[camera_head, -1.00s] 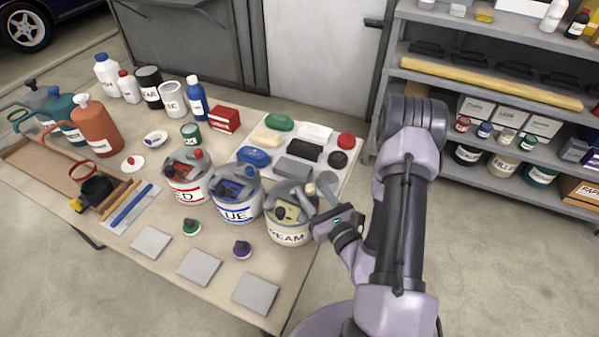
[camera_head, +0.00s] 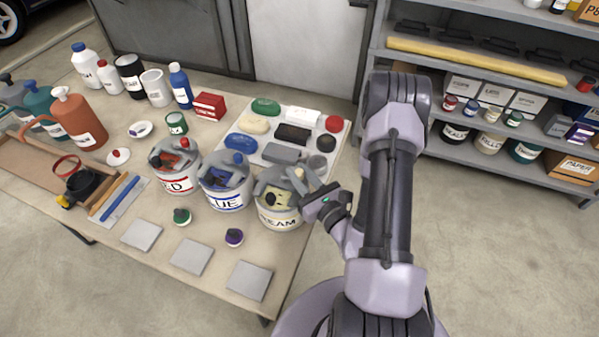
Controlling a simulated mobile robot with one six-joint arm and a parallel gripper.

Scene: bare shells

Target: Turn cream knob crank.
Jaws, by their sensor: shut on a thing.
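The cream pot (camera_head: 281,217), labelled CREAM, stands on the table at the right end of a row of three cranked pots. Its grey crank (camera_head: 275,178) spans the top, and a small cream knob (camera_head: 298,173) shows on it. My gripper (camera_head: 312,203) reaches in from the right at the pot's upper rim and is shut on the crank, low beside the pot's opening. The fingertips and the exact part held are partly hidden.
The blue pot (camera_head: 226,196) stands close on the left, with the red pot (camera_head: 173,178) beyond it. A white tray (camera_head: 338,140) of blocks lies behind. Grey tiles (camera_head: 249,281) lie in front. Shelving (camera_head: 480,100) stands at the right.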

